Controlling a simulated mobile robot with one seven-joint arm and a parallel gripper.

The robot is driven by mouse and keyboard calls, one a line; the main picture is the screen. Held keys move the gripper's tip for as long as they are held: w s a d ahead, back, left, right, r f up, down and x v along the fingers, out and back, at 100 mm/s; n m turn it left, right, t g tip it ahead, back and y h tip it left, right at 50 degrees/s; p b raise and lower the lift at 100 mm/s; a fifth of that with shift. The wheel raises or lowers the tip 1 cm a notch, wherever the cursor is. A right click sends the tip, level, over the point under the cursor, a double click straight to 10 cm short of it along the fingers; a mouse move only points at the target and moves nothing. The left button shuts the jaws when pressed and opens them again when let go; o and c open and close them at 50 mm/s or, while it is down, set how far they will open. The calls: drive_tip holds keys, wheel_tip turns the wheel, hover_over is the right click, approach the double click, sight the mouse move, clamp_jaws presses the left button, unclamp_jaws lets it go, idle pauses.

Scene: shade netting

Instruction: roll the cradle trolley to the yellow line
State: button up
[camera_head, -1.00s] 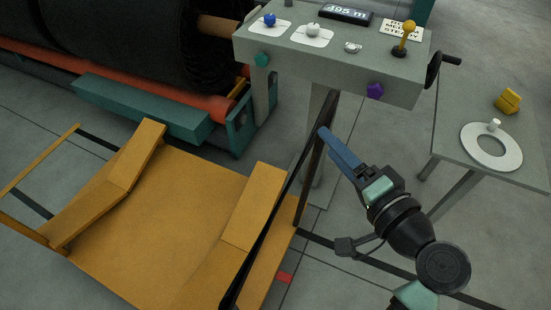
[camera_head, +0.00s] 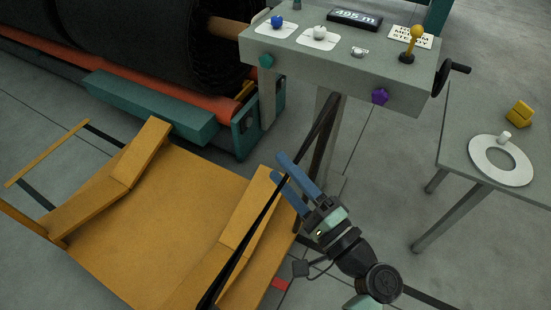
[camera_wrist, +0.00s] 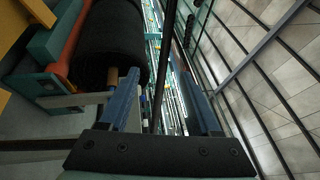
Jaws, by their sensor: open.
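The cradle trolley (camera_head: 150,225) is a flat orange deck with two angled orange wedges, at the lower left of the head view. A thin black bar (camera_head: 248,240) slants over its right side, near a dark upright post (camera_head: 325,140). My gripper (camera_head: 284,168) is open above the trolley's right edge. I see no yellow line on the floor.
A grey console (camera_head: 340,65) with knobs and a crank stands behind. A black roll (camera_head: 130,45) lies on a red and teal frame at the back left. A grey table (camera_head: 460,140) with a white ring stands at the right. A red mark (camera_head: 280,284) is on the floor.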

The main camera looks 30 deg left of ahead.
drive_tip(key=shift+x, duration=1.4)
clamp_jaws()
idle(0.4)
